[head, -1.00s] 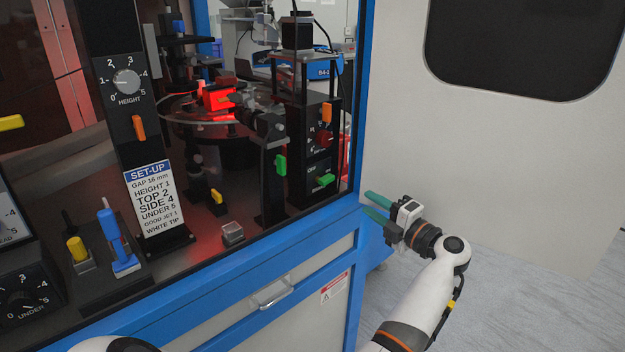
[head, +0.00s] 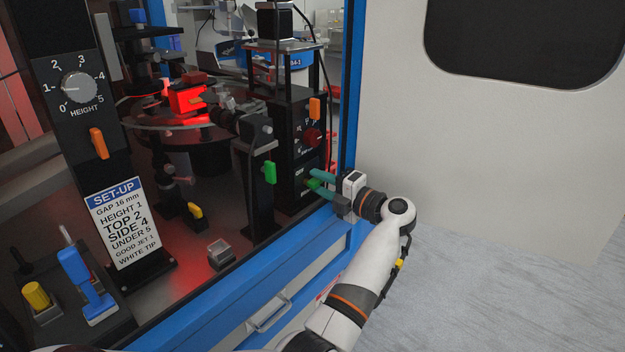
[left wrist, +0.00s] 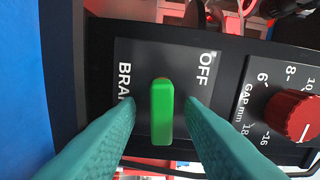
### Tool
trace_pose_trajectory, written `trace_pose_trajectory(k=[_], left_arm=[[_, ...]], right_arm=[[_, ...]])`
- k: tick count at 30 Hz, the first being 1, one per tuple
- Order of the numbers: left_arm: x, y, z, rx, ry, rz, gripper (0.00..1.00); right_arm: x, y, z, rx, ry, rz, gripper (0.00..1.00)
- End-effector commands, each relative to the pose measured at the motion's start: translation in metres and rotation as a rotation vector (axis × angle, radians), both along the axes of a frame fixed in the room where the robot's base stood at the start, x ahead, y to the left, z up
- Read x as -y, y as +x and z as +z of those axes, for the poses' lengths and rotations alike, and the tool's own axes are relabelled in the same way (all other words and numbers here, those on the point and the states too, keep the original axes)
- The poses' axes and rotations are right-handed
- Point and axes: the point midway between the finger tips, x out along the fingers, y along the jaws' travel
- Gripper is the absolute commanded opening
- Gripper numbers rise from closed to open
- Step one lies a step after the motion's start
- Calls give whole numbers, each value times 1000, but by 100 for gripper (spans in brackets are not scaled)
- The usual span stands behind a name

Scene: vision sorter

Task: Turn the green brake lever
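The green brake lever (left wrist: 161,112) is on a dark panel in the left wrist view, upright in the picture, with the partly hidden letters "BRA" to its left and "OFF" to its right. In the head view the lever (head: 313,184) shows small at the foot of the black post. My left gripper (head: 311,182) reaches in from the right over the cabinet's edge. Its two teal fingers (left wrist: 161,103) are open, one on each side of the lever, with visible gaps. My right gripper is not in view.
A red GAP mm knob (left wrist: 293,115) sits right of the lever in the wrist view. Another green lever (head: 270,172) and an orange lever (head: 315,108) are close by. The blue cabinet frame (head: 346,120) stands near my left wrist.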

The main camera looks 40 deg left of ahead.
Motion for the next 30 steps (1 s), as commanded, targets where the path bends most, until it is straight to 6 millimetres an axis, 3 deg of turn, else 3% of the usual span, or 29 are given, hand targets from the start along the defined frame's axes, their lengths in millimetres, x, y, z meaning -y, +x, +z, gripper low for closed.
trace_pose_trajectory(k=[8, 15, 20, 25, 30], left_arm=[[0, 0, 0, 0, 0, 0, 35], [0, 0, 0, 0, 0, 0, 0], [0, 0, 1, -12, 0, 0, 0], [0, 0, 1, -112, 7, 0, 0], [0, 0, -3, -134, 10, 0, 0]], right_arm=[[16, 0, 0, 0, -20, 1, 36], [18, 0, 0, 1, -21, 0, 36], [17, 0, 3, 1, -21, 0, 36], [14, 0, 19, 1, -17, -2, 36], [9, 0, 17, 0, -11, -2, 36]])
